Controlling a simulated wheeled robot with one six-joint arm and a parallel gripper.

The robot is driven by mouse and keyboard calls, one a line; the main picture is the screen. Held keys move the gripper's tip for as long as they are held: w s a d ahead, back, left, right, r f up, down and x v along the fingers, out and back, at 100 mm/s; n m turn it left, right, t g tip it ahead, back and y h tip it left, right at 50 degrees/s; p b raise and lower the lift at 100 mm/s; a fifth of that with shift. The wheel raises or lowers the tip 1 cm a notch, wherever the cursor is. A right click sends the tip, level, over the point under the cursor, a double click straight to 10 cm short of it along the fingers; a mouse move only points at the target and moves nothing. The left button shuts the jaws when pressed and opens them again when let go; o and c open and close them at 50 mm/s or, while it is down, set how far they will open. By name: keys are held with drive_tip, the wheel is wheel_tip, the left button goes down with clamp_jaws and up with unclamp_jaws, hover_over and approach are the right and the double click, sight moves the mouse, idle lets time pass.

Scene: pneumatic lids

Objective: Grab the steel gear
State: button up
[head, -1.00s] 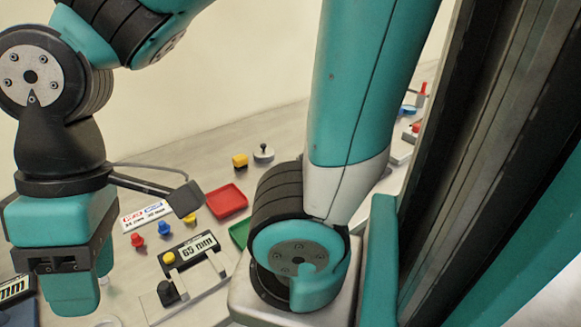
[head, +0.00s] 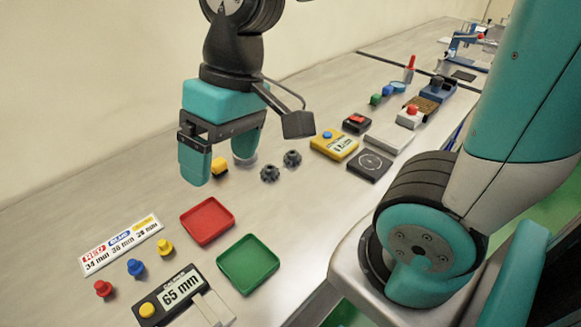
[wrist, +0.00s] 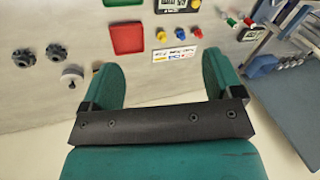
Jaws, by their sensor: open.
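Two dark grey toothed gears lie side by side on the bench, the nearer gear (head: 270,173) and the farther gear (head: 292,158). Both look alike, and I cannot tell which one is steel. In the wrist view they show at the upper left, one gear (wrist: 24,57) beside the other gear (wrist: 56,52). My gripper (head: 220,172) is open and empty, pointing down above the bench, to the left of the gears in the head view. In the wrist view the gears lie outside my gripper (wrist: 162,64), beyond its left finger.
A pale knobbed disc (wrist: 72,76) and a yellow-black block (head: 219,168) are close to my gripper. A red tray (head: 207,221), green tray (head: 248,263) and caliper gauge (head: 180,293) stand nearer. A yellow box (head: 334,145) and black plate (head: 370,165) lie beyond the gears.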

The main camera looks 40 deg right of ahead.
drive_tip(key=w+d+f+m+h+b, duration=0.1)
drive_tip(key=w+d+f+m, duration=0.3)
drive_tip(key=w+d+m, duration=0.5)
drive_tip(key=m+h+p, duration=0.1)
drive_tip(key=m, duration=0.7)
hover_over(270, 167)
drive_tip(key=shift+g, duration=0.4)
drive_tip(key=f, duration=1.5)
drive_tip(key=shift+w+d+f, duration=0.1)
drive_tip(key=shift+w+f, duration=0.1)
drive_tip(key=shift+f, duration=0.2)
drive_tip(key=shift+s+f+p, duration=0.15)
drive_tip(key=shift+f+p, duration=0.8)
drive_tip(key=shift+f, duration=2.2)
drive_tip(key=shift+c, duration=0.3)
drive_tip(key=c, duration=1.1)
